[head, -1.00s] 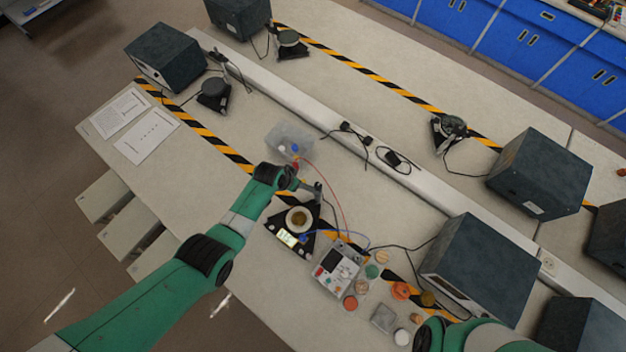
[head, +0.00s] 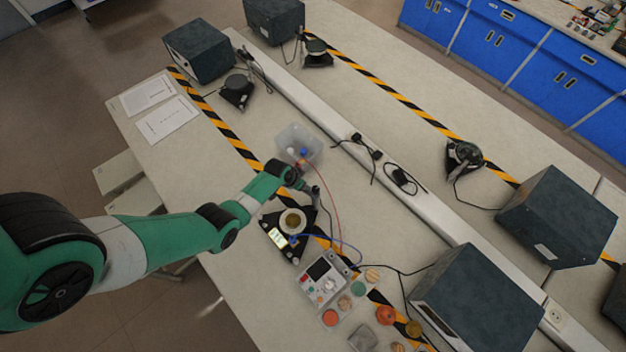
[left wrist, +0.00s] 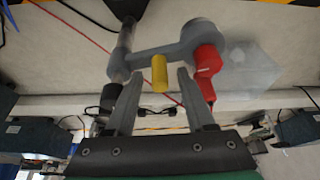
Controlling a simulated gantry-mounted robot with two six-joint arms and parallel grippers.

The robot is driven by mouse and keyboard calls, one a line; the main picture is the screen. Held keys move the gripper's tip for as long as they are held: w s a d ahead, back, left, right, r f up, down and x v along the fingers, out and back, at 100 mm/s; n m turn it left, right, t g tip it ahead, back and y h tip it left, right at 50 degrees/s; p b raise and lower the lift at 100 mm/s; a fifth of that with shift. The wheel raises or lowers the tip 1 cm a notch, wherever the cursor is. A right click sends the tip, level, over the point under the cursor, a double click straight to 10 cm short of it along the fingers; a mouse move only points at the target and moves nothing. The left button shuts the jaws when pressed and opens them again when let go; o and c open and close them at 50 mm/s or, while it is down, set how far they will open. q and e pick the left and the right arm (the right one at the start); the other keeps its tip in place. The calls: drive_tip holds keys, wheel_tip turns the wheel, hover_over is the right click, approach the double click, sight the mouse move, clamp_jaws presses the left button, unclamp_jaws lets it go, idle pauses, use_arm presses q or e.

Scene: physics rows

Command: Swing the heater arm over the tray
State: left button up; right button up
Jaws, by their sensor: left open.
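The heater arm (left wrist: 160,52) is a grey bar in the left wrist view, joined at its left to an upright post (left wrist: 123,50). A yellow peg (left wrist: 159,74) and a red knob (left wrist: 207,66) are on it. My left gripper (left wrist: 158,92) is open, with its fingers either side of the yellow peg; contact cannot be told. In the head view, my left gripper (head: 300,182) hides most of the heater arm. The round tray (head: 292,221) with brownish contents sits on a black triangular base, just below the gripper in the picture. My right gripper is not in view.
A clear plastic bin (head: 299,142) stands just beyond my left gripper. A dark box (head: 475,295) stands at the right. The bench left of the tray is clear.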

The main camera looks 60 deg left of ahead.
use_arm(q)
drive_tip(key=shift+w+f, duration=0.1)
drive_tip(key=shift+f, duration=0.2)
clamp_jaws()
idle(1.3)
